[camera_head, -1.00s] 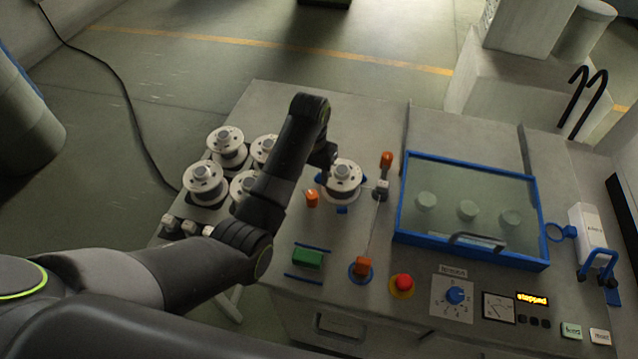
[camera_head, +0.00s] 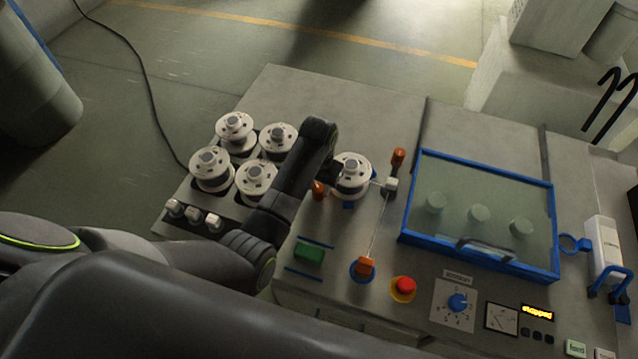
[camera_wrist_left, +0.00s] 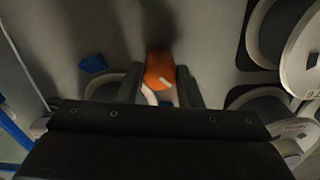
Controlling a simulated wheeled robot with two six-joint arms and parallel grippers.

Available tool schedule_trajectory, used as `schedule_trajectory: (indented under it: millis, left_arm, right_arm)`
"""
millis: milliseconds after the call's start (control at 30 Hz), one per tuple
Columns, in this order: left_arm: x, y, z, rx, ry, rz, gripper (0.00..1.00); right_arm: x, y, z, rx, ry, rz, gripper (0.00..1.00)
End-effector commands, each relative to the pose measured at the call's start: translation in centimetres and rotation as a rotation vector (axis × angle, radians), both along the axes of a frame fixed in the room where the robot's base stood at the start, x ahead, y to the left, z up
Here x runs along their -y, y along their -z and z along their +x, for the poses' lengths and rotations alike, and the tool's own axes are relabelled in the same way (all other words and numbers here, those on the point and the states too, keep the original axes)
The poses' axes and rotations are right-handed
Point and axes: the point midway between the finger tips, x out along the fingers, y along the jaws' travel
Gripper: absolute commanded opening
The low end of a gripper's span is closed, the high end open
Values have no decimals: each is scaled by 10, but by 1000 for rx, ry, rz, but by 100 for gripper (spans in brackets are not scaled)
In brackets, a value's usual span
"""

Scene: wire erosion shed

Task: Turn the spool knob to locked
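The orange spool knob (camera_head: 318,190) sits on the machine top, just left of the mounted white wire spool (camera_head: 352,178). My left gripper (camera_head: 328,180) is over the knob, partly hidden behind its own wrist in the head view. In the left wrist view the knob (camera_wrist_left: 159,70) shows a white mark and lies between the two dark fingers of the left gripper (camera_wrist_left: 159,88). The fingers are apart, with narrow gaps visible beside the knob. My right gripper is not in view.
Several spare spools (camera_head: 256,178) stand at left. An orange-topped post (camera_head: 397,160) and a taut wire are right of the mounted spool. A green block (camera_head: 309,254), a red button (camera_head: 405,286) and a blue-framed glass lid (camera_head: 480,213) are nearby.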

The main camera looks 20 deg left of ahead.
Motion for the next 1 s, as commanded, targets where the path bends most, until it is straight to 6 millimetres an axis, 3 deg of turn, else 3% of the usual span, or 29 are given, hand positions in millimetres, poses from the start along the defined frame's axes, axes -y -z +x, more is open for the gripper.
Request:
schedule_trajectory:
  millis: [33, 167, 567, 1000]
  left_arm:
    - [0, 0, 0, 0, 0, 0, 25]
    - [0, 0, 0, 1, 0, 0, 8]
    - [0, 0, 1, 2, 78, 0, 8]
    - [1, -1, 1, 3, 442, 0, 8]
  right_arm:
    - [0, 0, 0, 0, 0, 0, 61]
    - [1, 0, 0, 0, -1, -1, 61]
    - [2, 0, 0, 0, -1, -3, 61]
    - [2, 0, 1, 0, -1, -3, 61]
